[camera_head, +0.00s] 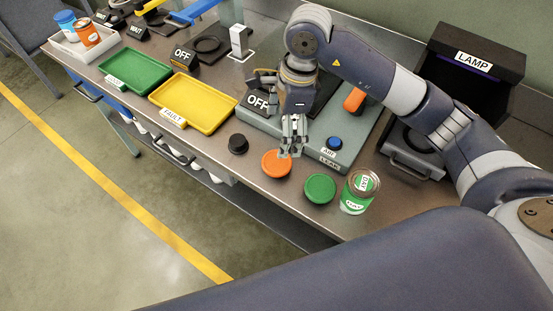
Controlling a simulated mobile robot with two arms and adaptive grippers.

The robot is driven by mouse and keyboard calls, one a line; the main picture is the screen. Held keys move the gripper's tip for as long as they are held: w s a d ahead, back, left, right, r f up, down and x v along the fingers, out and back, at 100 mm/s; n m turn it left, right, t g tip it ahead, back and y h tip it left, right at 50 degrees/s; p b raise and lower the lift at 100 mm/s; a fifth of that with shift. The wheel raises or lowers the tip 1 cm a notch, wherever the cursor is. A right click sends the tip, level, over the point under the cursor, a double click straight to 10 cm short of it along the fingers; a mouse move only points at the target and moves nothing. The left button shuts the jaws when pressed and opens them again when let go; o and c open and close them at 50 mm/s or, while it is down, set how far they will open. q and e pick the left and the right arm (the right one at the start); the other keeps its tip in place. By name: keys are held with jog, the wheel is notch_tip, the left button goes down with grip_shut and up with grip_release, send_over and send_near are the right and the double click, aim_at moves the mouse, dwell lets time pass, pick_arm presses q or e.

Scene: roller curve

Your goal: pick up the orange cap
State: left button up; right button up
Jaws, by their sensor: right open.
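The orange cap (275,164) is a flat round disc lying on the metal bench near its front edge. My right gripper (290,152) points down right at the cap's far right edge, its fingers open. The fingertips overlap the cap's edge in the picture; I cannot tell whether they touch it. Nothing shows between the fingers. My left gripper is not in view.
A black cap (238,144) and a green cap (320,188) lie on either side. A green-labelled jar (359,192) stands at the right. Behind is a grey box labelled LEAK (338,150) with a blue button. Green (134,72) and yellow (207,103) trays lie left.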

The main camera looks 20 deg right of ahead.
jog(key=p, duration=0.2)
send_over(277, 162)
jog(key=f, duration=0.3)
jog(key=d+f, duration=0.1)
jog(key=f, duration=0.1)
jog(key=shift+w, duration=0.15)
jog(key=shift+a+f, duration=0.15)
jog(key=shift+f, duration=0.3)
jog(key=shift+f+p, duration=0.3)
jog(key=shift+f, duration=0.05)
notch_tip(277, 162, down, 4)
jog(key=shift+a+r+p, duration=0.15)
jog(key=shift+r+p, duration=0.05)
jog(key=shift+p, duration=0.8)
jog(key=shift+f, duration=0.45)
jog(key=shift+a, duration=0.1)
jog(key=c, duration=0.8)
